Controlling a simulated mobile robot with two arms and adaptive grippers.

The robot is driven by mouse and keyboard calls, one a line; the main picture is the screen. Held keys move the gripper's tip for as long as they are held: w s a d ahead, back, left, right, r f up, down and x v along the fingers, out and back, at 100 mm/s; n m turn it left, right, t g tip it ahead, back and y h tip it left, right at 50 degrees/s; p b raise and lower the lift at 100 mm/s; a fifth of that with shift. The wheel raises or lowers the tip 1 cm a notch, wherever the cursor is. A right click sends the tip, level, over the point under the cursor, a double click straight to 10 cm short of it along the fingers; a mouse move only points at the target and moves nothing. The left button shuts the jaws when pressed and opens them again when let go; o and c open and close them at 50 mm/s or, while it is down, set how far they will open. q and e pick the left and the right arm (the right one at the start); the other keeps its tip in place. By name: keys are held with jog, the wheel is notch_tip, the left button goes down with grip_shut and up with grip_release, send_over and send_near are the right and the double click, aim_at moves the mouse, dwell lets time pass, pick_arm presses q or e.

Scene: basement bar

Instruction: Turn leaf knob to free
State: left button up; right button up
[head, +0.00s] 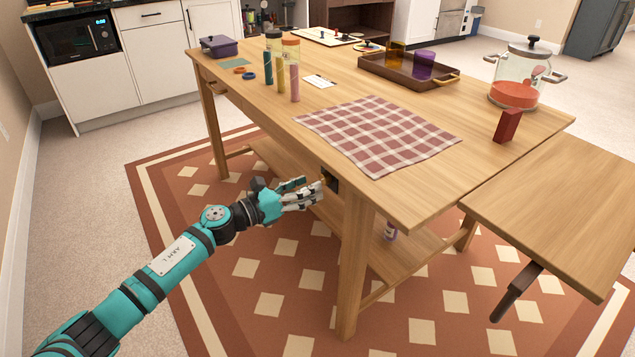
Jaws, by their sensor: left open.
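A small dark block (334,184) sits under the table's front edge, near the front leg; a small brassy bit shows at it, probably the leaf knob, mostly hidden by my fingers. My left gripper (308,191) reaches in from the left with its fingertips right at this block. Its fingers are apart; I cannot tell whether they touch the knob. The table leaf (560,205) extends at the right end, looking slightly lower than the wooden tabletop (390,210). A dark handle-like bar (515,292) hangs beneath the leaf. My right gripper is out of view.
On the tabletop are a checked cloth (378,134), a red block (507,126), a glass pot (514,75), a brown tray (405,75) and several bottles. A lower shelf (400,252) holds a small bottle (390,231). The table leg (355,265) stands close to my gripper.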

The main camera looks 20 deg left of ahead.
aim_at(321, 180)
pick_arm(q)
jog(key=x, duration=0.2)
jog(key=shift+w+d, duration=0.6)
jog(key=shift+w, duration=0.05)
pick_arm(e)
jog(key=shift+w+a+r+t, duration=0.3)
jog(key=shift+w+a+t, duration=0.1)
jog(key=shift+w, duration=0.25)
pick_arm(q)
grip_shut()
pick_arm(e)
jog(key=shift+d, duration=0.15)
